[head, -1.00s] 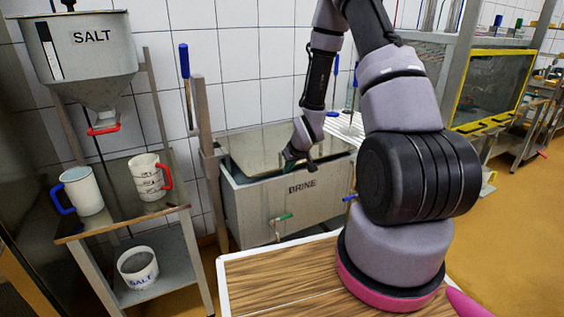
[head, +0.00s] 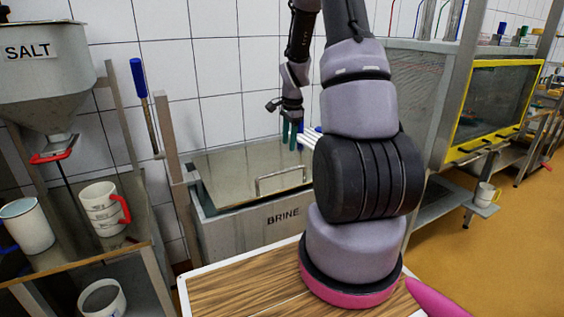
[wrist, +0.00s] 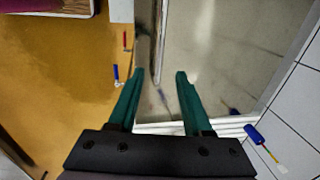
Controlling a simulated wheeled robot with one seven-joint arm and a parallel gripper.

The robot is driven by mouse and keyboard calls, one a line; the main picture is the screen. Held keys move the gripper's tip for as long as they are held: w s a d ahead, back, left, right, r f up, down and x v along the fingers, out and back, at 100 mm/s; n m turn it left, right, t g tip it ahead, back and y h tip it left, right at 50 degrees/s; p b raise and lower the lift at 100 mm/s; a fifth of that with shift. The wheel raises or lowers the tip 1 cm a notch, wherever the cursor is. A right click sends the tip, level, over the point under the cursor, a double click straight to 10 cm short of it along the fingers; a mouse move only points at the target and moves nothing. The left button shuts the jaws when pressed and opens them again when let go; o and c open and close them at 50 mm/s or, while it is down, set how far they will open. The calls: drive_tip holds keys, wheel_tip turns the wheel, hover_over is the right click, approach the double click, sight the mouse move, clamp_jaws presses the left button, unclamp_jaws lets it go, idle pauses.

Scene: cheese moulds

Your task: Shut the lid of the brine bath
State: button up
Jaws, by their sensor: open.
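The grey steel brine bath (head: 235,238) stands against the tiled wall, behind the wooden-topped surface. Its flat grey lid (head: 235,170) lies low over the tank, with a bar handle (head: 282,179) near its front edge. A dark line shows along the lid's front and left edges; I cannot tell whether it sits flush. My gripper (head: 292,143) is open and empty above the lid, apart from the handle. In the wrist view, the green fingers (wrist: 159,80) point over the lid (wrist: 225,50), with the handle (wrist: 159,45) beyond them. My arm hides the bath's right side.
A salt hopper (head: 45,80) and a stand with mugs (head: 103,208) are at the left. A post with a blue-handled tool (head: 139,80) stands left of the bath. A yellow-framed glass cabinet (head: 495,100) is at the right. Open floor (head: 490,255) lies at right.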

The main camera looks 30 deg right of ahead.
drive_tip(key=f, duration=0.3)
drive_tip(key=w+f, duration=0.1)
drive_tip(key=f, duration=0.6)
drive_tip(key=shift+w+f, duration=0.2)
clamp_jaws()
drive_tip(key=shift+w, duration=0.15)
idle(0.9)
